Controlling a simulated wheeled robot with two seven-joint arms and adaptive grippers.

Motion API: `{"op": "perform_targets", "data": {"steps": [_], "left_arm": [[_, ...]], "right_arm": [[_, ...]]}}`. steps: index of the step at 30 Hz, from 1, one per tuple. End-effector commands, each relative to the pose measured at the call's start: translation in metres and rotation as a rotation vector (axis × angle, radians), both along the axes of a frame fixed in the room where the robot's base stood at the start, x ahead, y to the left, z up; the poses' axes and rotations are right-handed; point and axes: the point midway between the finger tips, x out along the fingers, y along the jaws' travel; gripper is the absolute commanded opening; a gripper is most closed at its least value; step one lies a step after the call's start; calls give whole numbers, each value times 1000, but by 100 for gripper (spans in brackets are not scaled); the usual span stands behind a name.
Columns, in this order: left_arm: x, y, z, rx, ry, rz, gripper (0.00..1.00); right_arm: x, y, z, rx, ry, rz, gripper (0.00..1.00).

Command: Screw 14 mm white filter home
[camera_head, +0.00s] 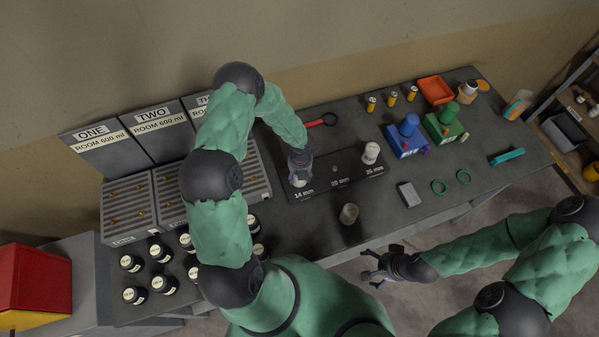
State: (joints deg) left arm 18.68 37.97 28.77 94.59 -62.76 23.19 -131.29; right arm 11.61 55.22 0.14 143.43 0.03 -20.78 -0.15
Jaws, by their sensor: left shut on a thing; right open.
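A dark plate (335,192) on the table carries the printed labels 14 mm, 20 mm and 26 mm. My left gripper (299,178) points down over the plate's left end, by the 14 mm label. It is shut on a white filter (299,182), which the fingers partly hide. I cannot tell how deep the filter sits. Another white filter (371,152) stands upright near the 26 mm label. A greyish cylinder (349,213) stands on the table in front of the plate. My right gripper (374,269) is open and empty off the table's front edge.
Black jars (163,284) with white labels stand at front left, beside grated trays (128,207) under the room signs. A red-handled magnifier (322,120) lies behind the plate. Blue (407,136) and green (443,123) devices, an orange bin (435,90), a grey block (409,194) and green rings (439,186) are to the right.

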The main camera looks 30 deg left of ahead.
Motion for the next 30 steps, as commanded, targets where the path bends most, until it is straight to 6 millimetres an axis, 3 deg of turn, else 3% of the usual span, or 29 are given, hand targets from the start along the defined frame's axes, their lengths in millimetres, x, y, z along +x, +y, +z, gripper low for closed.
{"op": "perform_targets", "data": {"steps": [1,6,13,14,16,17,26,30], "left_arm": [[-8,-3,0,-5,17,-71,12],[-7,-3,-2,-4,14,-223,12],[-7,-3,-4,-4,14,-238,12],[-7,-3,-4,-4,15,-238,60],[-7,-3,-4,-4,14,-237,80],[-7,-3,-4,-4,14,-237,85],[-3,-1,-2,-2,7,-232,85],[-1,-1,-3,0,3,-143,85]], "right_arm": [[0,0,10,0,0,0,98],[0,0,17,0,0,0,98],[0,0,16,0,0,0,98],[0,0,16,0,0,0,98],[0,0,16,0,0,0,98],[0,0,16,0,0,0,98],[0,0,16,0,0,0,98],[0,0,9,0,0,0,98]]}}
